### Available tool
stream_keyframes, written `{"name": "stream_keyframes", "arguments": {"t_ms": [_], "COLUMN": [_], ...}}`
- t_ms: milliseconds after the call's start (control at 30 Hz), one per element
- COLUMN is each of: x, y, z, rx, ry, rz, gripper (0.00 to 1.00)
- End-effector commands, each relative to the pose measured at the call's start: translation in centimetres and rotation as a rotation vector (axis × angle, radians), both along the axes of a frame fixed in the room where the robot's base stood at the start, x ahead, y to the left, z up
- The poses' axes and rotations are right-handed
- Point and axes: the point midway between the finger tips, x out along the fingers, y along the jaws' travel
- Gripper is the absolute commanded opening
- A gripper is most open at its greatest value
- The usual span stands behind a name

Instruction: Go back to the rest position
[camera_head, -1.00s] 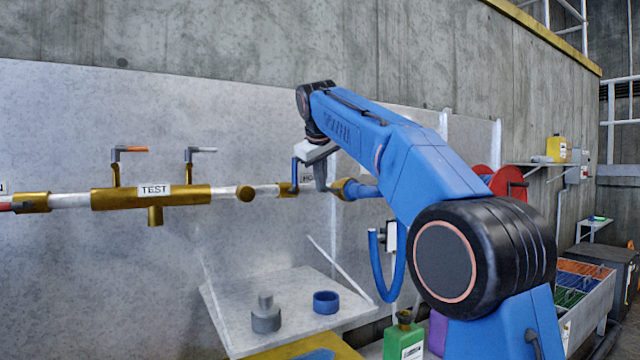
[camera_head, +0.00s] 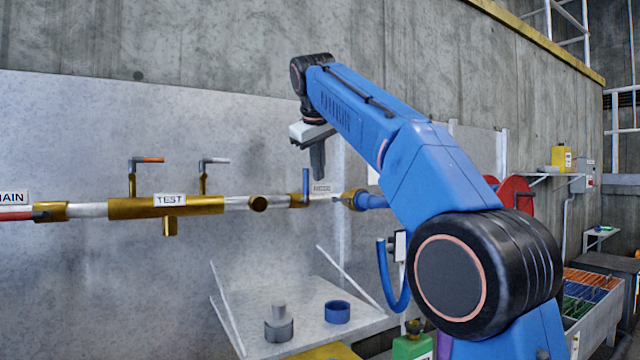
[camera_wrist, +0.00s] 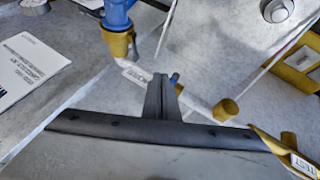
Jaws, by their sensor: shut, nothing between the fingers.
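My blue arm reaches up and to the left in the head view. My gripper (camera_head: 318,165) points downward in front of the wall panel, just above the pipe near the blue valve handle (camera_head: 306,181). In the wrist view my gripper (camera_wrist: 160,82) shows its dark fingers together with nothing between them. The blue handle tip (camera_wrist: 175,78) peeks out beside the fingers there, and most of it is hidden. The gripper appears apart from the pipe and the handle in the head view.
The brass test pipe (camera_head: 135,208) runs along the wall with two more handles, orange (camera_head: 149,160) and grey (camera_head: 214,161). A small shelf (camera_head: 310,341) below holds a grey fitting (camera_head: 279,328) and a blue ring (camera_head: 337,313). A blue hose (camera_head: 384,277) hangs right of the shelf. The upper wall is clear.

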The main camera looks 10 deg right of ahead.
Motion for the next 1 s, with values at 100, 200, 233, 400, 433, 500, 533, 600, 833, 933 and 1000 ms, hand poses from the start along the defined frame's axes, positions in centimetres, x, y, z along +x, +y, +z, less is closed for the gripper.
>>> {"name": "stream_keyframes", "arguments": {"t_ms": [100, 200, 233, 400, 433, 500, 533, 600, 833, 933, 1000], "x": [-0.6, -0.8, -0.9, -1.3, -1.6, -2.3, -2.7, -3.9, -8.7, -11.2, -13.1], "y": [0.3, 0.3, 0.4, 0.1, -0.1, -0.6, -0.8, -1.5, -4.0, -5.0, -5.7], "z": [0.9, 1.2, 1.3, 1.1, 1.0, 0.5, 0.2, -0.7, -5.2, -7.8, -9.7], "rx": [0.0, 0.0, 0.0, 0.003, 0.005, 0.011, 0.016, 0.025, 0.074, 0.1, 0.118], "ry": [0.0, -0.001, -0.001, 0.002, 0.004, 0.007, 0.009, 0.016, 0.041, 0.052, 0.06], "rz": [0.0, 0.0, 0.0, -0.003, -0.004, -0.01, -0.012, -0.019, -0.053, -0.071, -0.086], "gripper": [0.0, 0.0, 0.0, 0.0, 0.0, 0.0, 0.0, 0.0, 0.0, 0.0, 0.0]}}
